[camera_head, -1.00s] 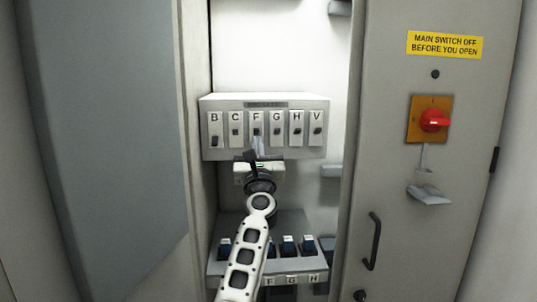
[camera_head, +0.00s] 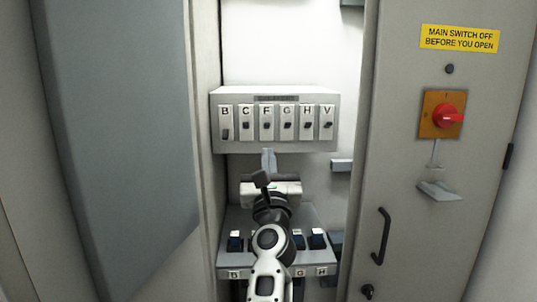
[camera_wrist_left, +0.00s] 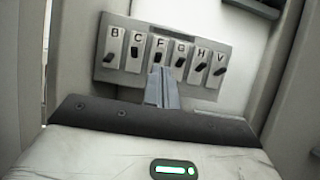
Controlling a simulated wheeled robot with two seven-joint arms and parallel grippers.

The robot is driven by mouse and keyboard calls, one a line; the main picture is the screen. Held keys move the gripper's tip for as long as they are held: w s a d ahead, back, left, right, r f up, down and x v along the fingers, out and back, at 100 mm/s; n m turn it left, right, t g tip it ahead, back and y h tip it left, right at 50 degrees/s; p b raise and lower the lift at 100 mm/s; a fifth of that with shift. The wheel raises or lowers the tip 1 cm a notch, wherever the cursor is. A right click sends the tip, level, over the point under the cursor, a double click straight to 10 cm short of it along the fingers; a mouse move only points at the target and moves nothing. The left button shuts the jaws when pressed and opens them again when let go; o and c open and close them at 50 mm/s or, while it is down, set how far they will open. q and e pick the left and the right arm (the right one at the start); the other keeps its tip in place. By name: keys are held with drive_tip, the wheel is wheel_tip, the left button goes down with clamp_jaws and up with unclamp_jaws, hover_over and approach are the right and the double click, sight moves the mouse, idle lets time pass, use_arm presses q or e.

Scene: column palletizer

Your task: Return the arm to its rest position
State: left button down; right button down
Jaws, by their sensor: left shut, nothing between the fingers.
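My left gripper (camera_head: 268,160) is shut and empty, with its pale fingers pointing up just below the lower edge of the breaker box, apart from the levers as far as I can tell. In the left wrist view the shut fingers (camera_wrist_left: 162,87) point at the box and overlap its lower part below F. My left arm (camera_head: 268,262) comes up from the bottom of the head view. The grey breaker box (camera_head: 272,148) carries a row of switches marked B, C, F, G, H, V. The B lever (camera_head: 226,133) sits lower than the others. My right gripper is not in view.
A lower sloped shelf (camera_head: 228,258) with several dark blue blocks stands behind my arm, partly hidden. A large grey door panel (camera_head: 120,140) is at left. At right a cabinet door (camera_head: 400,150) has a red rotary switch (camera_head: 448,115) and a dark handle (camera_head: 383,236).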

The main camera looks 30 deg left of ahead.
use_arm(q)
drive_tip(key=shift+s+d, duration=0.15)
drive_tip(key=shift+s, duration=0.1)
idle(0.4)
drive_tip(key=s+d+f+m+g+h, duration=0.1)
drive_tip(key=s+d+f+m+h, duration=0.2)
drive_tip(key=f+m, duration=0.6)
drive_tip(key=s+d+f+m+h, duration=0.1)
drive_tip(key=d+f+m+h, duration=0.1)
drive_tip(key=f+m+h, duration=0.75)
drive_tip(key=s+d+f+m+g+h, duration=0.1)
drive_tip(key=s+d+f+m, duration=0.3)
drive_tip(key=m, duration=0.9)
drive_tip(key=s+d+f+m+g, duration=0.2)
drive_tip(key=s+f+m+g, duration=0.2)
drive_tip(key=s+f, duration=0.5)
drive_tip(key=s+d+f+m+g+h, duration=0.1)
drive_tip(key=s+f+m+g, duration=0.3)
drive_tip(key=s+f+m, duration=0.5)
drive_tip(key=shift+s+d+f, duration=0.2)
drive_tip(key=shift+s+d, duration=0.55)
drive_tip(key=shift+s, duration=0.25)
